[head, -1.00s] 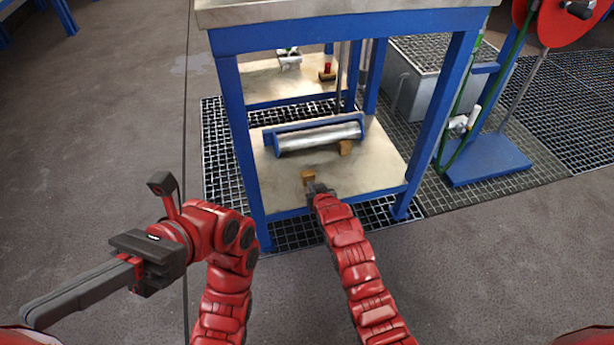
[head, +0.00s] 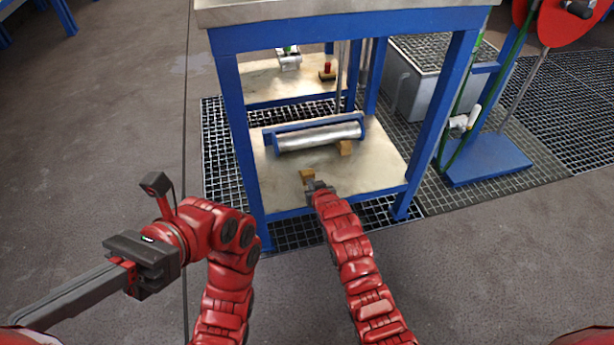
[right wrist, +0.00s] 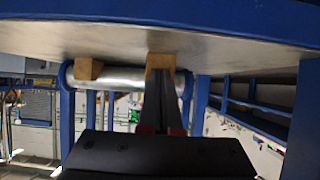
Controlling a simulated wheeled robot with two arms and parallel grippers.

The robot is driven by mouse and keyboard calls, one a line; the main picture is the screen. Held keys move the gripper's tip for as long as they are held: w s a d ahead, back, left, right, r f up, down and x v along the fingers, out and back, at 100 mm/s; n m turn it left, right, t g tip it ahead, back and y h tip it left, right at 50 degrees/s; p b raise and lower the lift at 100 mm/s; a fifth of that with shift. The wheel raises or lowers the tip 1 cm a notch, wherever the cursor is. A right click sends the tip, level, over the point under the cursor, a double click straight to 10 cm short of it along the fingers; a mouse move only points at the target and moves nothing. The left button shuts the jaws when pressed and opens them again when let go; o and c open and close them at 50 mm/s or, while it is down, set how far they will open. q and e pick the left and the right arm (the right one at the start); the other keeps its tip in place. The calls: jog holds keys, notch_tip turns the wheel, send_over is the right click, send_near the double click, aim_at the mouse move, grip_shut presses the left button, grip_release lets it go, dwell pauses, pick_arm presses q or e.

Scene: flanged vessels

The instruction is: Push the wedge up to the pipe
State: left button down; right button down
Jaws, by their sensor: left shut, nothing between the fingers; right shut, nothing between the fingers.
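The metal pipe (head: 318,136) lies in a blue frame on the lower shelf (head: 280,190) of a blue stand. A tan wedge (head: 307,175) lies on the shelf, with bare shelf between it and the pipe. A second wedge (head: 345,148) sits against the pipe's near side, towards its right end. My right gripper (head: 317,187) is shut and empty, right behind the near wedge. The right wrist view shows the scene upside down, with that wedge (right wrist: 160,61) at my fingertips; contact is hard to tell. My left gripper (head: 28,318) is shut and empty at lower left, away from the stand.
Blue legs (head: 241,150) stand on both sides of the shelf, and a tabletop (head: 340,12) covers it. Behind are a back shelf (head: 262,88) with small fittings and a grey bin (head: 405,92). A blue base (head: 487,160) stands at right.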

aim_at(308, 171)
pick_arm(q)
jog(key=shift+s+a, duration=0.15)
pick_arm(e)
jog(key=shift+w, duration=0.25)
pick_arm(q)
jog(key=shift+s+a+f+t, duration=0.1)
jog(key=shift+s+a+t, duration=0.1)
jog(key=shift+t, duration=0.3)
pick_arm(e)
jog(key=shift+w+a, duration=0.15)
jog(key=shift+w, duration=0.15)
pick_arm(q)
jog(key=shift+s+a+t+y, duration=0.15)
jog(key=shift+s+t+y, duration=0.05)
jog(key=shift+t+y, duration=0.1)
pick_arm(e)
jog(key=shift+w+a+r, duration=0.1)
jog(key=shift+w, duration=0.2)
